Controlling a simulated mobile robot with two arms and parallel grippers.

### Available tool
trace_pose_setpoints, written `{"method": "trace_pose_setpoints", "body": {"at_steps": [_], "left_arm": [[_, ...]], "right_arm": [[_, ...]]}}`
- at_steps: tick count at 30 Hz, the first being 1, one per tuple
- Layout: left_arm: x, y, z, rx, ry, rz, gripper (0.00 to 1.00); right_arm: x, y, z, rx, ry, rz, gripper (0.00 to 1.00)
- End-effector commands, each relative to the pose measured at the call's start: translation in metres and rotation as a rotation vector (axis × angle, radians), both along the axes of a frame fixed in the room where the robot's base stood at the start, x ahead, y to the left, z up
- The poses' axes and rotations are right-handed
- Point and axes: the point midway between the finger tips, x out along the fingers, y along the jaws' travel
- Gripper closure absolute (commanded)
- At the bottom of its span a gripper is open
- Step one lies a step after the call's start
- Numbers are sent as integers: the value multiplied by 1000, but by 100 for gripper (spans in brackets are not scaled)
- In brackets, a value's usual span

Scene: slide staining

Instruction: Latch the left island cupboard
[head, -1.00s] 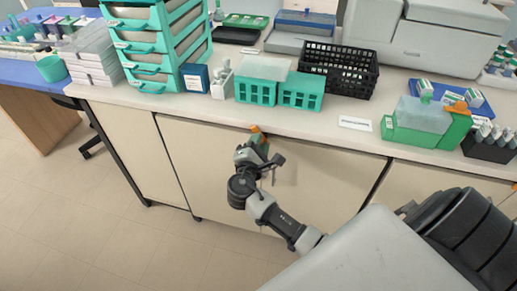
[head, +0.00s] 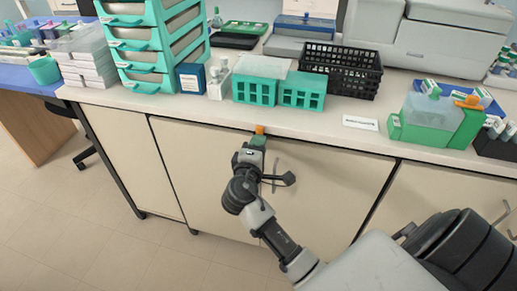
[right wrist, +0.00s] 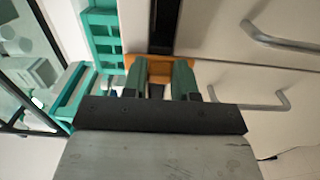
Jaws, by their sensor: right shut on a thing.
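The cream island cupboard door (head: 325,185) is under the worktop and looks flush with the front. A small orange latch (head: 260,130) sits at its top, just under the worktop edge. My right gripper (head: 258,142) reaches up to it from below. In the right wrist view the orange latch (right wrist: 150,68) lies at the green fingertips of my right gripper (right wrist: 160,80), which is shut on it. The arm partly hides the door and its grey handle. My left gripper is not in view.
On the worktop (head: 215,108) above stand teal racks (head: 255,90), a black basket (head: 342,72), a teal drawer stack (head: 140,50) and a green box (head: 425,120). A white label (head: 360,123) lies near the front edge. The floor (head: 95,240) at left is clear.

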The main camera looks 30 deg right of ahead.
Motion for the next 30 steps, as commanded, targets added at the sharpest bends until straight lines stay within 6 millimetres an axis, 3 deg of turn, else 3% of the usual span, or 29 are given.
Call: {"method": "trace_pose_setpoints", "body": {"at_steps": [13,14,18,30], "left_arm": [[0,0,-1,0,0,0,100],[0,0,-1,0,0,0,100],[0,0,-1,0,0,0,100],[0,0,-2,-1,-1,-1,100]], "right_arm": [[0,1,-2,10,-4,1,96],[0,1,-2,10,-4,1,71],[0,1,-2,9,-4,1,49],[-5,7,-2,9,-4,2,47]]}}
